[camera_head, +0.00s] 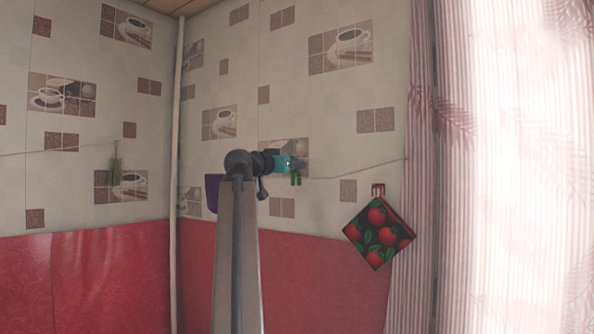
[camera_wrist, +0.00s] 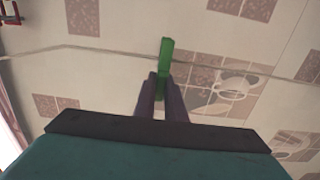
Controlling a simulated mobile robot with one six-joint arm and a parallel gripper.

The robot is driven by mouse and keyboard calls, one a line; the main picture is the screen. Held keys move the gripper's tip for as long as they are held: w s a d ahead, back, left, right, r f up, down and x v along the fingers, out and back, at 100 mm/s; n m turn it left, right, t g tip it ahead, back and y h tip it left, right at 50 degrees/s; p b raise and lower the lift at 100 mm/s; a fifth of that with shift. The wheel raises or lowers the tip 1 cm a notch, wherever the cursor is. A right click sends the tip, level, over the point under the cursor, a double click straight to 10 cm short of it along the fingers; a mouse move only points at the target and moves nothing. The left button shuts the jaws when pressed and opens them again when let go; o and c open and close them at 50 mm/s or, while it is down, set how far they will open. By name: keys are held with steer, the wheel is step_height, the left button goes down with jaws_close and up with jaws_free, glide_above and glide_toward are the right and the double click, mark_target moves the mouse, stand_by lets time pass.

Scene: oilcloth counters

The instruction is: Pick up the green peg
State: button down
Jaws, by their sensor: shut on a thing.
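The green peg (camera_wrist: 166,56) shows in the wrist view, standing out from between the tips of my gripper (camera_wrist: 161,88). The two dark fingers are closed on its lower end. In the head view the green peg (camera_head: 298,180) is small, at the end of my gripper (camera_head: 293,170), in front of the tiled wall. A thin line runs along the wall behind the peg; I cannot tell whether the peg touches it.
The line (camera_head: 340,177) crosses the wall. A pot holder with a tomato pattern (camera_head: 378,234) hangs right of my gripper. A greenish hanging item (camera_head: 115,167) is at the left. A purple thing (camera_head: 212,190) is behind my arm. A striped curtain (camera_head: 424,150) covers the right side.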

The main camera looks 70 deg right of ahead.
step_height(320, 180, up, 7)
steer(key=shift+r+b, duration=0.2)
steer(key=shift+b, duration=0.6)
steer(key=shift+r+p, duration=1.05)
steer(key=shift+p, duration=0.15)
